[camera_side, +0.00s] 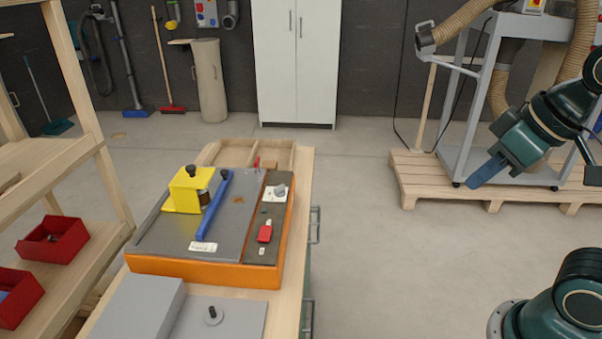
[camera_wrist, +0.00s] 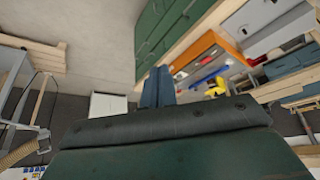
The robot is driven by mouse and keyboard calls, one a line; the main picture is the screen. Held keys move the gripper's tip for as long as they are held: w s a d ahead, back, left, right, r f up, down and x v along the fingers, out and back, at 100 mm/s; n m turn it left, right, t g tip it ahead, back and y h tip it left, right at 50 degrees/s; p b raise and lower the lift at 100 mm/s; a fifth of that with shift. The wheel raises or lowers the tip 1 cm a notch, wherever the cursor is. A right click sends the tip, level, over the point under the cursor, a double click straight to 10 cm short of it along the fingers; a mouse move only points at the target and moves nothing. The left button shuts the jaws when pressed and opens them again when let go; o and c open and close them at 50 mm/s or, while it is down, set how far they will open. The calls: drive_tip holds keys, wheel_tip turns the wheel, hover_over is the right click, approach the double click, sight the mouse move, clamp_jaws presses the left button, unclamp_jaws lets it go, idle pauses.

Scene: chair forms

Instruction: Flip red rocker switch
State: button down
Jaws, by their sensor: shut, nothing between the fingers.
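The red rocker switch (camera_side: 265,233) sits on the dark strip along the right side of a grey-topped orange panel box (camera_side: 205,268) on the bench. My gripper (camera_side: 474,185) is at the right in the side view, well apart from the panel and above the floor in front of the pallet. Its blue fingers are shut and empty. In the wrist view the fingers (camera_wrist: 158,74) point up the picture.
A grey knob (camera_side: 279,191) stands behind the switch. A yellow block (camera_side: 187,188) and a long blue bar (camera_side: 214,205) rise from the panel. A grey plate with a peg (camera_side: 212,314) lies in front. A wheeled frame on a pallet (camera_side: 423,182) stands right. Open floor separates bench and gripper.

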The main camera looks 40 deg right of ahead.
drive_tip(key=w+a+r+n+g, duration=0.1)
drive_tip(key=w+a+r+n, duration=0.2)
drive_tip(key=w, duration=0.5)
drive_tip(key=n+g, duration=0.5)
drive_tip(key=n, duration=0.1)
hover_over(263, 238)
wheel_tip(263, 238, down, 11)
drive_tip(key=shift+w, duration=0.15)
drive_tip(key=shift+d+f, duration=0.15)
drive_tip(key=shift+f, duration=0.05)
wheel_tip(263, 238, down, 14)
drive_tip(key=shift+r, duration=0.15)
idle(0.5)
